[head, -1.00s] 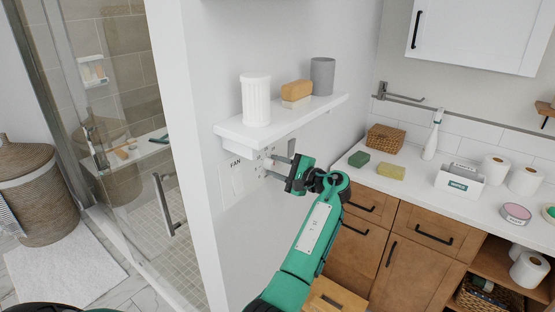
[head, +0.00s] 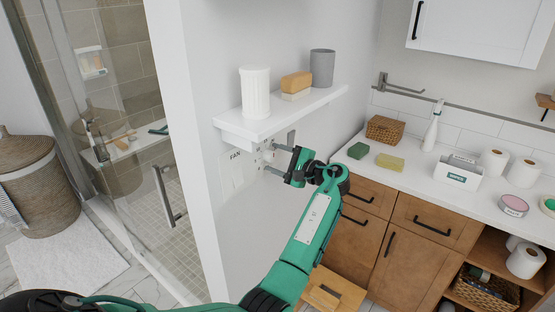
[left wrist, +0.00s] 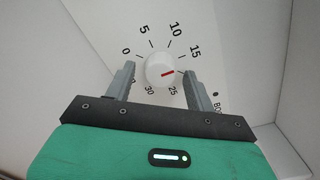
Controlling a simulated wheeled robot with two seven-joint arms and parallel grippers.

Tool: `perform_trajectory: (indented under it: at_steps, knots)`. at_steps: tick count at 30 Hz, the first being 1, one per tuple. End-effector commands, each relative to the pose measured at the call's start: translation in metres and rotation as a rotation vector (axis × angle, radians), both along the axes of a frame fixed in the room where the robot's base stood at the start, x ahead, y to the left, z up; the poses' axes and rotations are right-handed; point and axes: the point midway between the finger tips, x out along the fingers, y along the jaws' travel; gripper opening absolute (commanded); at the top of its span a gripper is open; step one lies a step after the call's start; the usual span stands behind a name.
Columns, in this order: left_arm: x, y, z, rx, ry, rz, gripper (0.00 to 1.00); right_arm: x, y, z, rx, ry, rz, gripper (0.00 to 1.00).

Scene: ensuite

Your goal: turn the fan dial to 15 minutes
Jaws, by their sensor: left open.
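The fan dial is a round white knob (left wrist: 159,68) with a red pointer mark, on a white wall plate with printed minute numbers. The red mark points right, between the 15 and the 25; the label there is hidden behind a finger. My left gripper (left wrist: 160,80) is open, with one grey finger on each side of the knob. I cannot tell whether the fingers touch it. In the head view my left gripper (head: 277,160) reaches the wall under the shelf, by the "FAN" label (head: 235,155), and partly hides the dial. My right gripper is not in view.
A counter (head: 400,190) stands right of the arm. A glass shower door (head: 130,120) is at left.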

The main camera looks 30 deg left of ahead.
Motion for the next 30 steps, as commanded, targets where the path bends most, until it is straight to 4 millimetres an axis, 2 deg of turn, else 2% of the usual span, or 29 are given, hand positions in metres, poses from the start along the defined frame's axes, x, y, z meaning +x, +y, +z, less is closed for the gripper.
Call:
perform_trajectory:
  at_steps: [4,7,15,21,25,30]
  knots:
    - [0.000,-0.005,-0.001,0.000,0.000,0.000,0.55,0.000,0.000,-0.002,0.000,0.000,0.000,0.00]
    - [0.000,-0.017,-0.002,0.000,-0.001,-0.001,0.55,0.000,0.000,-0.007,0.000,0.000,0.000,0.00]
    - [-0.003,-0.078,-0.001,-0.002,-0.002,-0.003,0.55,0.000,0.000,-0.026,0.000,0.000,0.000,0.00]
    - [-0.005,-0.117,0.001,0.000,0.000,-0.002,0.55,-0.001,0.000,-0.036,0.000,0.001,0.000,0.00]
    - [-0.006,-0.131,0.002,-0.001,0.000,0.000,0.55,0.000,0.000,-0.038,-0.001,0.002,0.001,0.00]
    - [-0.006,-0.138,0.004,0.000,0.000,0.000,0.55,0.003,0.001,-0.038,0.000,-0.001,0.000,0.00]
